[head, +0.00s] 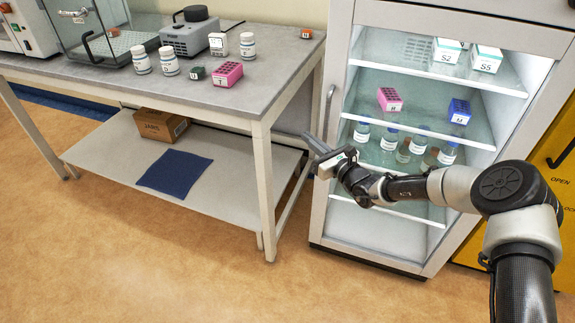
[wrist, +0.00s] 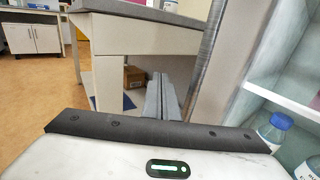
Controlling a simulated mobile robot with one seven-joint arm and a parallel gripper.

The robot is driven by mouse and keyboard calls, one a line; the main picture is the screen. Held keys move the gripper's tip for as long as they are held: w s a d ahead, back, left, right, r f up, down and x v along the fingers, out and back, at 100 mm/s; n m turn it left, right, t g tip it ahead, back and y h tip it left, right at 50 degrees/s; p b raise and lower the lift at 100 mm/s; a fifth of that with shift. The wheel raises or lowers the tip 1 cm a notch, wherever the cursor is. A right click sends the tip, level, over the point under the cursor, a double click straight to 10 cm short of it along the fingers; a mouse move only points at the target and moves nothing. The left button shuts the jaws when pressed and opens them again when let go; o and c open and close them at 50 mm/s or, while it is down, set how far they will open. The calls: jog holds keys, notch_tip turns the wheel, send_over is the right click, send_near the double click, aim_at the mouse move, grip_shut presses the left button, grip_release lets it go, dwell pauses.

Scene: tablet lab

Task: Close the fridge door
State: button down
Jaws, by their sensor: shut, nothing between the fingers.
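The fridge (head: 332,190) stands right of the bench in the head view, its lit shelves in plain sight. A light door frame with a vertical metal handle (head: 329,108) is at its left side; I cannot tell how far it stands open. The handle bar also shows in the wrist view (wrist: 205,50), right of the fingers. My gripper (head: 312,143) is shut and empty, below the handle's lower end in the head view and pointing left towards the bench. Its fingers (wrist: 162,98) show together in the wrist view. I cannot tell whether they touch the door.
The bench (head: 290,60) with bottles and racks stands close left of the fridge; its lower shelf (head: 100,165) holds a box and blue cloth. Bottles and racks stand on the fridge shelves (head: 375,118). A yellow cabinet (head: 558,190) is right. Front floor (head: 180,270) is clear.

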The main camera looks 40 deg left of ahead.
jog(key=s+d+p, duration=0.2)
jog(key=s+d, duration=0.1)
jog(key=s, duration=0.7)
jog(key=shift+s+p, duration=0.25)
jog(key=shift+p, duration=0.1)
jog(key=s+d+r+n+g+h, duration=0.2)
jog(key=s+d+r+n+g, duration=0.2)
jog(key=d+r+n, duration=0.3)
jog(key=s+d+r+n+g+h, duration=0.25)
jog(key=d+r+n+g, duration=0.2)
jog(key=r+n, duration=0.4)
jog(key=s+d+r+n+t+h, duration=0.2)
jog(key=s+d+r+t+h, duration=0.15)
jog(key=d, duration=1.05)
jog(key=s+d+r+n+t+h, duration=0.25)
jog(key=d+r+h, duration=0.2)
jog(key=d, duration=0.95)
jog(key=s+d+r+n+t+h, duration=0.1)
jog(key=s+d+r+t+h, duration=0.3)
jog(key=d, duration=1.1)
notch_tip(320, 180, up, 19)
jog(key=p, duration=2)
jog(key=shift+w+g+h+p, duration=0.15)
jog(key=shift+g+h+p, duration=0.15)
jog(key=shift+g+h, duration=0.15)
